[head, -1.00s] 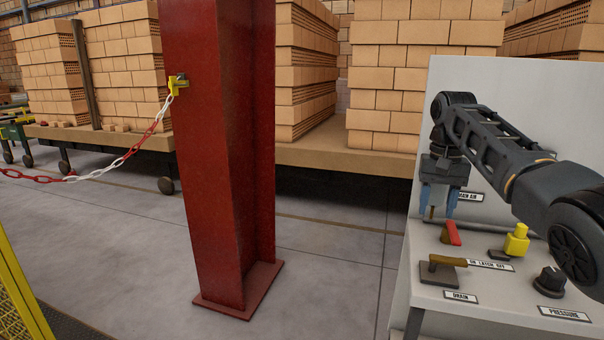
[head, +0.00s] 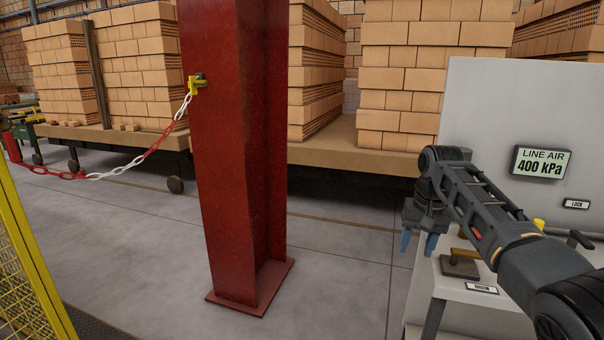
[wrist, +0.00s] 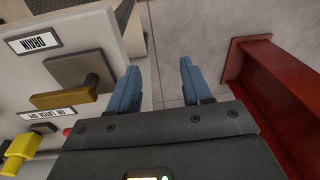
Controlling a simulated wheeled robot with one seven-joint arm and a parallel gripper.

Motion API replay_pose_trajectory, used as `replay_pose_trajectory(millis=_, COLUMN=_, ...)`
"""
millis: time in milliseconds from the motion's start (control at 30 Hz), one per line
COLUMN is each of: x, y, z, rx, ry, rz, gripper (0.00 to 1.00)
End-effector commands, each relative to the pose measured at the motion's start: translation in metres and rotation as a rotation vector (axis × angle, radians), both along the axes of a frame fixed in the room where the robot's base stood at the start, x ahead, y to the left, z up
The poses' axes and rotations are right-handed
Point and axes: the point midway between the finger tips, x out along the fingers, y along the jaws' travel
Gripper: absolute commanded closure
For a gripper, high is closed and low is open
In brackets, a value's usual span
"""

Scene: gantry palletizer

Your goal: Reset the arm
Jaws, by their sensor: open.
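My gripper (head: 418,243) is at the left edge of the control panel in the head view, pointing down with its blue fingers apart and nothing between them. It also shows in the wrist view (wrist: 158,82), with bare floor beyond the fingers. The control panel (head: 480,130) is a pale cabinet with a display (head: 541,163) reading LINE AIR 400 kPa. The drain lever (head: 461,258), brown on a dark base, is just right of my gripper and apart from it. My arm hides part of the panel top.
A red steel column (head: 232,150) stands left of the panel, with a red and white chain (head: 130,165) hooked to it. Brick stacks (head: 410,80) on carts fill the back. A yellow mesh guard (head: 22,260) is at the left. Open floor (head: 120,240) lies between.

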Motion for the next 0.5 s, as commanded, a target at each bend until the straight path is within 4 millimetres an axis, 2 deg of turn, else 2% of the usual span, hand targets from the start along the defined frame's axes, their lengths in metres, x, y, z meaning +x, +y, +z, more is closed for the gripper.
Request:
replay_pose_trajectory(millis=33, x=-0.004, y=0.007, z=-0.017, rx=0.008, ry=-0.009, rz=0.009, gripper=0.51)
replay_pose_trajectory(millis=167, x=-0.014, y=0.026, z=-0.063, rx=0.031, ry=-0.06, rz=0.039, gripper=0.51)
replay_pose_trajectory(millis=267, x=-0.029, y=0.046, z=-0.106, rx=0.056, ry=-0.112, rz=0.062, gripper=0.51)
replay_pose_trajectory(millis=500, x=-0.079, y=0.088, z=-0.193, rx=0.11, ry=-0.254, rz=0.096, gripper=0.51)
